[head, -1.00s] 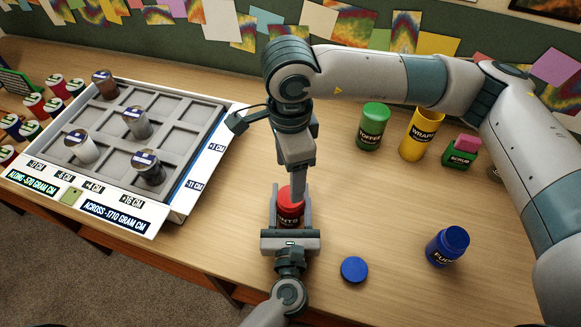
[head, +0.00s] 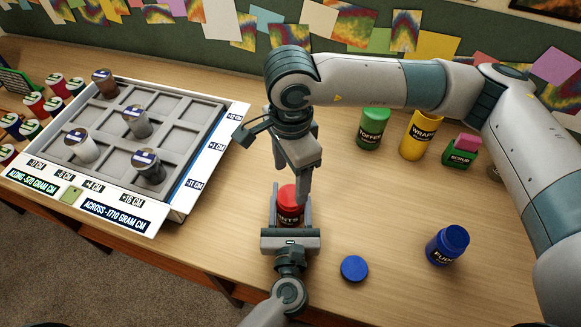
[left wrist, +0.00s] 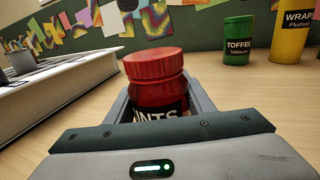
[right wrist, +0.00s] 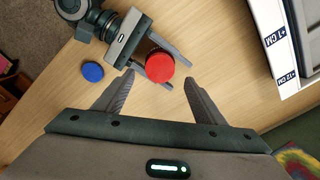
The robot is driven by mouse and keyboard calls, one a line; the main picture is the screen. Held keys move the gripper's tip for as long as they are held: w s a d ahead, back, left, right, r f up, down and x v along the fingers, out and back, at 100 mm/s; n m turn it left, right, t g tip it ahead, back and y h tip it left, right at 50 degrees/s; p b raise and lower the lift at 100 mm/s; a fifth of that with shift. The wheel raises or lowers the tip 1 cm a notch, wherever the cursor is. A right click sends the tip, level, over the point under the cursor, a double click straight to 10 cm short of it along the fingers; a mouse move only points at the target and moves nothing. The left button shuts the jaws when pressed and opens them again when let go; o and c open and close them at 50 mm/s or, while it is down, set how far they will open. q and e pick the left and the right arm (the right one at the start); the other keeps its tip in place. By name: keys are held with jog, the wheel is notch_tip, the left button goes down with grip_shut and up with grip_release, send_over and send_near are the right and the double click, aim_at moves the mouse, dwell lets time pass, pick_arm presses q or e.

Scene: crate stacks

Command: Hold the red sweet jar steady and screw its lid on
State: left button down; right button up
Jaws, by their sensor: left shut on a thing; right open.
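The red sweet jar (head: 290,217) stands upright on the table with its red lid (left wrist: 154,64) on top. Whether the lid is fully tight I cannot tell. My left gripper (head: 291,212) is shut on the jar's body from the front, one finger on each side; the left wrist view shows the jar between them. My right gripper (right wrist: 159,78) is open above the jar, pointing down. In the right wrist view the lid lies just beyond and between its fingertips, apart from them. In the head view the right gripper partly covers the jar.
A blue lid (head: 354,268) and a blue jar (head: 447,246) stand to the right. A green toffee jar (head: 373,129), a yellow jar (head: 420,135) and a green box (head: 461,152) stand behind. A compartment tray (head: 190,195) lies left. The table between is clear.

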aim_at(291, 195)
jog(key=shift+f, duration=3)
jog(key=c, duration=1.1)
jog(key=shift+m, duration=0.8)
jog(key=o, duration=1.3)
jog(key=shift+c, duration=0.2)
jog(key=shift+r, duration=0.15)
notch_tip(291, 195, up, 12)
